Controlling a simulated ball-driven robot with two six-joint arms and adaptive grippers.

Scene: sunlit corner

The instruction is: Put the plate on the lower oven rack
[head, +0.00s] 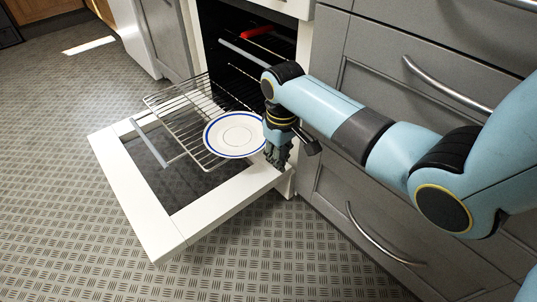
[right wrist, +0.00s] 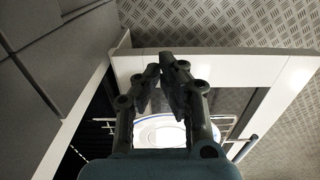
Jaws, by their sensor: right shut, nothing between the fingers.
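The white plate with blue rings (head: 235,134) lies on the pulled-out lower oven rack (head: 161,106), near the rack's right side in the head view. My right gripper (head: 277,164) is shut and empty, pointing down just right of the plate, above the open oven door (head: 225,212). In the right wrist view the gripper (right wrist: 166,62) hides part of the plate (right wrist: 160,133), which shows behind and between the fingers. The oven (head: 254,30) is open, its inside dark. My left gripper is not in view.
Grey drawers with metal handles (head: 440,85) stand close on the right, beside my right arm. A red item (head: 257,31) shows at the upper rack in the oven. The patterned floor (head: 60,215) is clear left of and in front of the door.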

